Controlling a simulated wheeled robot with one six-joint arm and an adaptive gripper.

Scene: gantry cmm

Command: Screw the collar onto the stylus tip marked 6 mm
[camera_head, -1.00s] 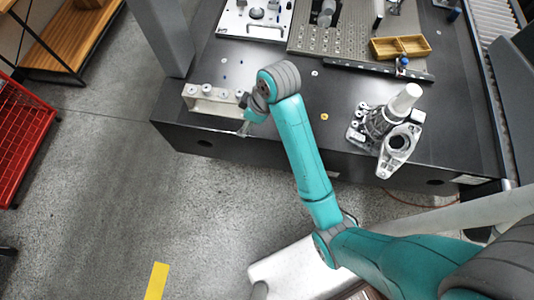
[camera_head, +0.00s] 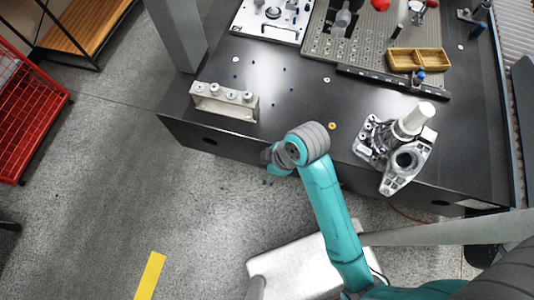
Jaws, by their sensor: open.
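A pale rack (camera_head: 238,110) stands near the front left edge of the dark table, with several round grey-white pieces on top. These look like the stylus tips, but no marking such as 6 mm can be read. A small brass-coloured ring (camera_head: 332,126) lies flat on the table, right of my wrist; I cannot tell whether it is the collar. My gripper (camera_head: 268,181) is mostly hidden by my wrist. Its small dark ends show beyond the table's front edge, right of the rack and apart from it. It is open, with nothing visible in it.
A metal casting with a pale cylinder (camera_head: 408,150) stands at the right front. A dark bar (camera_head: 390,82) and a two-part wooden tray (camera_head: 428,58) lie behind it. A perforated plate (camera_head: 365,40) is at the back. Tiny blue pieces and pale rings dot the table's left part.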

